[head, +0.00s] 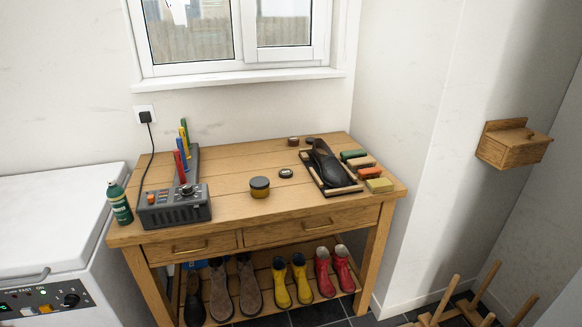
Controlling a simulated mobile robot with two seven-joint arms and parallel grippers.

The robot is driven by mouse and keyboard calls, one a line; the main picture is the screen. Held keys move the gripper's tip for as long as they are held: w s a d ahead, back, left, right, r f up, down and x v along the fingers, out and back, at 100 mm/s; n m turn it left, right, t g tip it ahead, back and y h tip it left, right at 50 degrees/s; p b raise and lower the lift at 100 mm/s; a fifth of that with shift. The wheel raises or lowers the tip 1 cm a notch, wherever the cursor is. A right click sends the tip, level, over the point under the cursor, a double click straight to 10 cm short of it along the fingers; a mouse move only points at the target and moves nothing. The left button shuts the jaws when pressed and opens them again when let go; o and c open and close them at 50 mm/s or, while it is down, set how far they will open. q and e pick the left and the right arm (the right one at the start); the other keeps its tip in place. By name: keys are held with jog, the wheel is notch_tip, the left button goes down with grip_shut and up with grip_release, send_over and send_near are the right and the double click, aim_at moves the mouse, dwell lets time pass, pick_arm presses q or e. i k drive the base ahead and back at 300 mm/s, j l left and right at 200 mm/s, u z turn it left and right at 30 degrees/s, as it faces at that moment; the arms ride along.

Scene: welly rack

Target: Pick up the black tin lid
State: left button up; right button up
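A small flat black disc with a pale centre, which looks like the black tin lid (286,173), lies on the wooden workbench (225,213), right of a yellow tin (260,190) with a dark top. Another small dark round piece (309,141) sits at the back beside a brown tin (293,141); it is too small to tell whether it is a lid or a tin. Neither of my grippers is in view.
A dark shoe (328,163) rests in a wooden-edged tray (352,188), with several coloured blocks to its right. A grey control box (174,210) and green can (119,204) stand left. The bench's front middle is clear. Boots fill the shelf below.

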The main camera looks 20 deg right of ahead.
aim_at(284, 173)
jog(key=i+l, duration=0.2)
jog(key=i, duration=0.25)
jog(key=i+l, duration=0.25)
jog(key=i, duration=0.2)
jog(key=z, duration=0.05)
